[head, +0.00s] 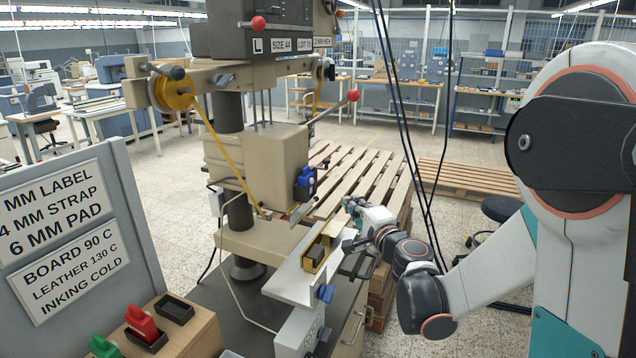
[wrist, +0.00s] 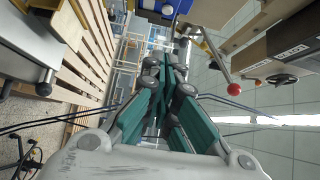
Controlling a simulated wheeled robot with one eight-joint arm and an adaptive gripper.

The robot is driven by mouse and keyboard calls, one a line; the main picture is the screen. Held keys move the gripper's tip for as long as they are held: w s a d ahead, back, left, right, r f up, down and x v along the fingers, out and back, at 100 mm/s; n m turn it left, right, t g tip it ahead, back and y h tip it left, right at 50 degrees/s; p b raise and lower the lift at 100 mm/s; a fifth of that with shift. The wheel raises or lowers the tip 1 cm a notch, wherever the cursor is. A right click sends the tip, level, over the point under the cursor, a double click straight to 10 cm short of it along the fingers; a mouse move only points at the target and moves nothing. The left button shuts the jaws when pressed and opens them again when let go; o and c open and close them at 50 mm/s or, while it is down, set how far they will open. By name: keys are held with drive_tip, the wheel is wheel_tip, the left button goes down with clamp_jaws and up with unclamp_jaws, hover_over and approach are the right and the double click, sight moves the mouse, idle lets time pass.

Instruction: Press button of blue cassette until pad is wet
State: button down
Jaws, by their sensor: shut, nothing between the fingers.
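The blue cassette (head: 305,182) is mounted on the front right side of the beige stamping machine (head: 256,160). Part of a blue thing, likely the same cassette, shows at the top edge of the wrist view (wrist: 163,8). Its button and the pad are too small to make out, so I cannot tell if the pad is wet. My gripper (head: 350,204) is shut and empty, to the right of the cassette and a little lower in the head view, apart from it. Its teal fingers fill the middle of the wrist view (wrist: 172,72).
A yellow-sided fixture (head: 309,263) sits on the machine's light table (head: 285,288) below. Red-knobbed levers (head: 353,95) and hanging cables (head: 398,110) are close by. Wooden pallets (head: 360,180) lie behind.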

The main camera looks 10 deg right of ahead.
drive_tip(key=shift+w, duration=0.1)
drive_tip(key=b, duration=0.2)
approach(312, 181)
drive_tip(key=w+d, duration=0.5)
drive_tip(key=w+a, duration=0.1)
drive_tip(key=w+a+b, duration=0.1)
drive_tip(key=a, duration=0.1)
drive_tip(key=shift+w+a+f, duration=0.15)
drive_tip(key=shift+w+a, duration=0.05)
